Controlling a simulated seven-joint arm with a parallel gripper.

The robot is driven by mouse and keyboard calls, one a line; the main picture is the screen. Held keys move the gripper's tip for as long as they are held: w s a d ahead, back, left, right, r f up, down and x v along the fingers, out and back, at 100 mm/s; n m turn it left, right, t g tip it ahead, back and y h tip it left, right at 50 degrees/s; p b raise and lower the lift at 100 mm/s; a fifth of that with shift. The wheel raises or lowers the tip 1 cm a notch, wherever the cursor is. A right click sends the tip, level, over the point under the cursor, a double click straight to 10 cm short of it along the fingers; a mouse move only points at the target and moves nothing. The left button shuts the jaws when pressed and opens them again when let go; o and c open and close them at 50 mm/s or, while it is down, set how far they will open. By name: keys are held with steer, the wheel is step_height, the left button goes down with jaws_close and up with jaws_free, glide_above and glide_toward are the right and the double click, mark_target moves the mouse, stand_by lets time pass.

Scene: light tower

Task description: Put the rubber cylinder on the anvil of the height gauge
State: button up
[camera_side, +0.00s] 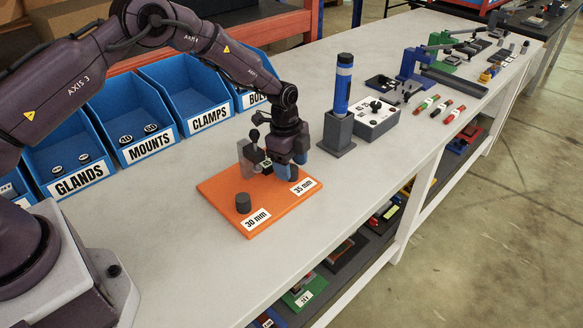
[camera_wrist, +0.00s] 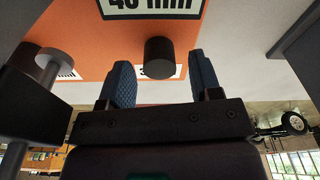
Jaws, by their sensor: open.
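A dark cylinder (camera_side: 243,203) stands upright near the 30 mm label on the orange board (camera_side: 222,189). In the side view, my gripper (camera_side: 291,168) is low over the board near the 35 mm label, its blue-padded fingers apart. In the wrist view, a dark cylinder (camera_wrist: 160,57) appears ahead of the open fingers (camera_wrist: 160,84), between their lines, not visibly gripped. I cannot tell which cylinder it is, or which is rubber. A grey post with a black knob (camera_side: 254,134), possibly the height gauge, stands behind my gripper. Its anvil is not clear.
Blue bins (camera_side: 132,115) line the back left. A blue tool in a dark holder (camera_side: 338,130) and a grey box with a lever (camera_side: 376,116) stand to the right. Close at the wrist view's left are a dark block (camera_wrist: 30,105) and a grey disc. The front bench is clear.

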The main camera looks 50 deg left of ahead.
step_height(320, 180, up, 12)
steer(key=a, duration=0.1)
steer(key=shift+a+f, duration=0.2)
steer(key=shift+a, duration=0.2)
steer(key=s+r+n+t+y, duration=0.1)
steer(key=s+r+n, duration=0.3)
steer(key=s+r, duration=0.4)
steer(key=s+r+n+t, duration=0.25)
steer(key=s+r, duration=0.35)
steer(key=r, duration=0.5)
steer(key=s+r+n, duration=0.2)
steer(key=s+n, duration=0.3)
steer(key=s, duration=0.5)
steer(key=shift+s+d+r+t+y, duration=0.2)
steer(key=shift+s+r+t+y, duration=0.1)
steer(key=shift+r+t, duration=0.1)
steer(key=shift+o, duration=0.4)
steer(key=s+f+n+t, duration=0.1)
steer(key=s+n, duration=0.3)
steer(key=s, duration=0.3)
steer(key=shift+s+f, duration=0.15)
steer(key=shift+f, duration=0.15)
